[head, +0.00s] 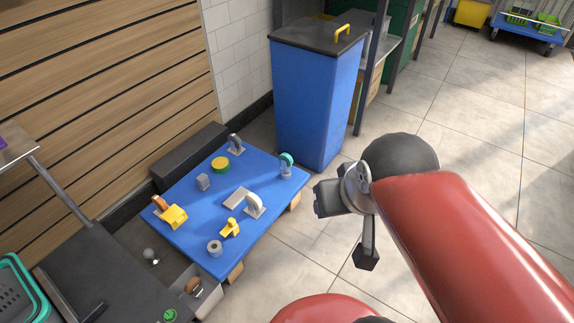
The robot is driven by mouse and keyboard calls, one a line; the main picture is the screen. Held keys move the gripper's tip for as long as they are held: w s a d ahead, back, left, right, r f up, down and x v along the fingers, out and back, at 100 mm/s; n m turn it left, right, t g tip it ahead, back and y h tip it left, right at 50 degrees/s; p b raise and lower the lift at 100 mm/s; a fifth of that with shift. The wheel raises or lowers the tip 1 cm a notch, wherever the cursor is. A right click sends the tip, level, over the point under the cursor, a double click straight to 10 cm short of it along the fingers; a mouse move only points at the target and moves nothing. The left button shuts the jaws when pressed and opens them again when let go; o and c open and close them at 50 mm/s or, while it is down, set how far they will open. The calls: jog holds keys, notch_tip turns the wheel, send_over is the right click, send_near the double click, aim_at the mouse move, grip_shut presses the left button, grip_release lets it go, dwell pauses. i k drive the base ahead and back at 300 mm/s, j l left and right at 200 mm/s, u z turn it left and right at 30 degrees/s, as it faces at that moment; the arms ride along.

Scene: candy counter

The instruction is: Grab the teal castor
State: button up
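The teal castor (286,160) stands on the blue board (285,187), near its right corner; its wheel is teal and its mount below is pale grey. My gripper (346,230) hangs at the end of my red arm, to the right of the board and apart from the castor. Nothing shows as held. Nothing hides the teal castor.
Other parts share the board: a grey castor (235,145), an orange castor (160,204), a white castor (254,206), a yellow piece (230,228) and a grey ring (214,247). A tall blue bin (312,105) stands just behind the teal castor. Tiled floor right of the board is clear.

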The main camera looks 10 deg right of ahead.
aim_at(286, 160)
jog(key=i+l+u, duration=0.85)
jog(key=i+j, duration=0.1)
jog(key=i, duration=0.05)
